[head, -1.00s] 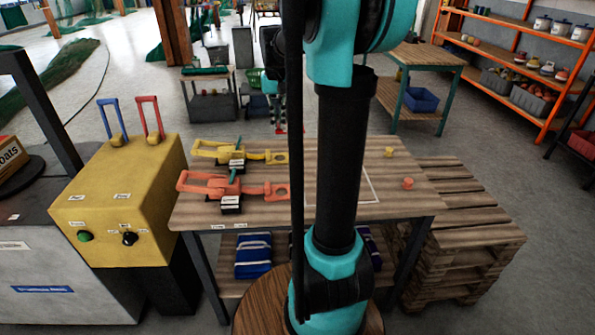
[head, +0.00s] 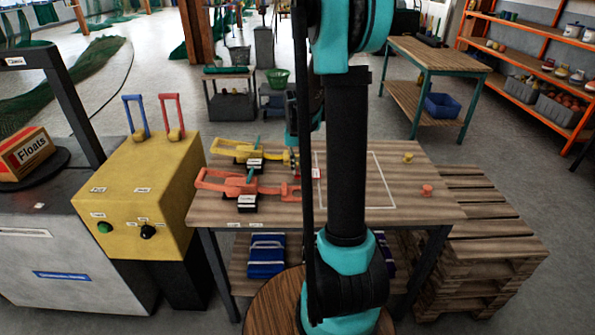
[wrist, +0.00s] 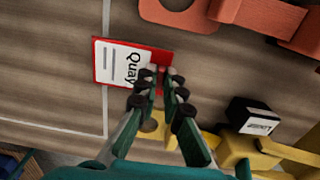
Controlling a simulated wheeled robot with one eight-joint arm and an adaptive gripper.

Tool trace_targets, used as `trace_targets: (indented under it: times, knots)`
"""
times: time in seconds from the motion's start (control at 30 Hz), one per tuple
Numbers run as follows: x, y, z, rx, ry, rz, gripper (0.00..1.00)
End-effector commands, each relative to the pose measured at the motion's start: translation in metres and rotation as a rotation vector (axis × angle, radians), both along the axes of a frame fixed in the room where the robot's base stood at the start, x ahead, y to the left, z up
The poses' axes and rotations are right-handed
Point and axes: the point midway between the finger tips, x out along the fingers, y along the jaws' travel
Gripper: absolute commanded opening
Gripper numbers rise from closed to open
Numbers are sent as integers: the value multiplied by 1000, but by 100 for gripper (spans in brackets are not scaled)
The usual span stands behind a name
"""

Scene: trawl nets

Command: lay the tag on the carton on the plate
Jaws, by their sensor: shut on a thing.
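My gripper (wrist: 163,76) is shut on the red edge of a tag (wrist: 122,62), a white card with a red border reading "Quay". In the head view the tag (head: 316,173) shows small and partly hidden beside my arm, over the wooden table. I cannot tell how far above the table it is. The carton (head: 27,152), orange-red with a white "Floats" label, sits on a dark round plate (head: 52,171) on the grey machine at the far left, well away from my gripper.
A yellow box (head: 155,190) with blue and red levers stands between table and machine. A dark post frame (head: 62,100) rises beside the carton. Yellow (head: 228,148) and orange (head: 225,183) tools lie on the table (head: 400,205). Pallets (head: 490,225) stand at right.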

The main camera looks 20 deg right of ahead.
Motion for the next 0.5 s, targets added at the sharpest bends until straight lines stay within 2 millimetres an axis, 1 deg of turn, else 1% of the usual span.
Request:
trace_targets:
  times: [0.03, 0.13, 0.5]
  knots:
    - [1, 0, -7, 0, 0, 0, 0]
    - [0, 0, -14, 0, 0, 0, 0]
    - [0, 0, -17, 0, 0, 0, 0]
